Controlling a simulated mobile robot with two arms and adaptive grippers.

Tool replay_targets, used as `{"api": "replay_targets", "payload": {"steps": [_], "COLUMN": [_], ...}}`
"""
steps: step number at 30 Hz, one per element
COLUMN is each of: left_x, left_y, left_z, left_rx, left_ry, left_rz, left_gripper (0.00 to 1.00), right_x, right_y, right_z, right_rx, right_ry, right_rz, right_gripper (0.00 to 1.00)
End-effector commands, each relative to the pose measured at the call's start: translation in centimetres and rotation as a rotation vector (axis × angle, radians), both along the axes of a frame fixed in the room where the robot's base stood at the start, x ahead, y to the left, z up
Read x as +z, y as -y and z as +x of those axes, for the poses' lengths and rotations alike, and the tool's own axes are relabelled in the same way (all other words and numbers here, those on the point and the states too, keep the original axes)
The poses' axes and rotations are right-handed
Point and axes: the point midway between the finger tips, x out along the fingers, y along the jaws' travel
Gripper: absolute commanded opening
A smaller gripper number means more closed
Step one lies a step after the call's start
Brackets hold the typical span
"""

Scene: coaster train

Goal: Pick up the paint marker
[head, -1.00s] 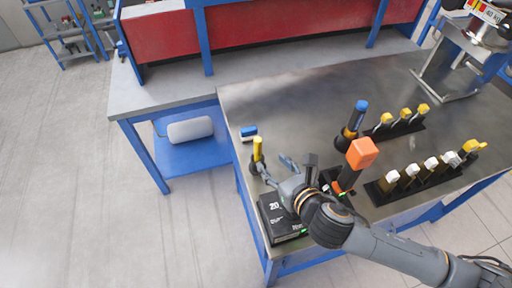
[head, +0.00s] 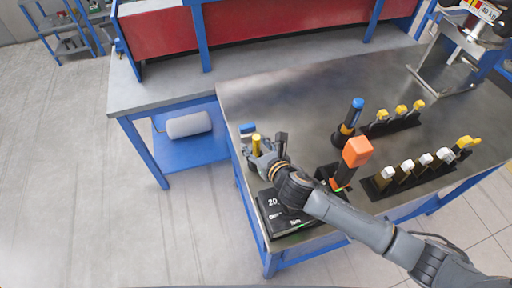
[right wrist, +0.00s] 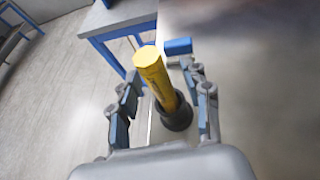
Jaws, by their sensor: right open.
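The yellow paint marker (head: 256,145) stands upright in a dark round holder near the left edge of the metal table. In the right wrist view the yellow marker (right wrist: 155,75) rises between the two fingers, with its dark holder (right wrist: 178,113) at its foot. My right gripper (right wrist: 163,88) is open, with one finger on each side of the marker and visible gaps to it. In the head view the right gripper (head: 258,156) partly hides the marker's lower part and the holder. My left gripper is not in view.
A blue and white block (head: 247,129) lies just behind the marker. A black box marked 20 (head: 285,218) sits under my right arm. An orange-topped tool (head: 357,151), a blue-topped tool (head: 354,112) and racks of bottles stand to the right. The table's back middle is clear.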

Motion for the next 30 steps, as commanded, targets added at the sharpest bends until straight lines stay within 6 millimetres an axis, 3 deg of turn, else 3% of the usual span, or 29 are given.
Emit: {"api": "replay_targets", "payload": {"steps": [6, 13, 23, 30], "left_x": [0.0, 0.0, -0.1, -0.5], "left_y": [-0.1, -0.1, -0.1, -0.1], "left_z": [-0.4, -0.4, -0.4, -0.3], "left_rx": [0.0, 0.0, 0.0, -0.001], "left_ry": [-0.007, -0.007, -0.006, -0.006], "left_rz": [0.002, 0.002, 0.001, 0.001], "left_gripper": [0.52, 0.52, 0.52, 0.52], "right_x": [0.0, 0.0, 0.0, 1.5], "right_y": [0.0, 0.0, 0.0, 0.0], "right_z": [0.1, 0.1, 0.1, 0.1], "right_rx": [0.0, -0.001, 0.0, 0.001], "right_ry": [0.0, 0.0, 0.001, 0.005], "right_rz": [0.0, 0.0, 0.0, 0.001], "right_gripper": [0.48, 0.01, 0.0, 0.0]}}
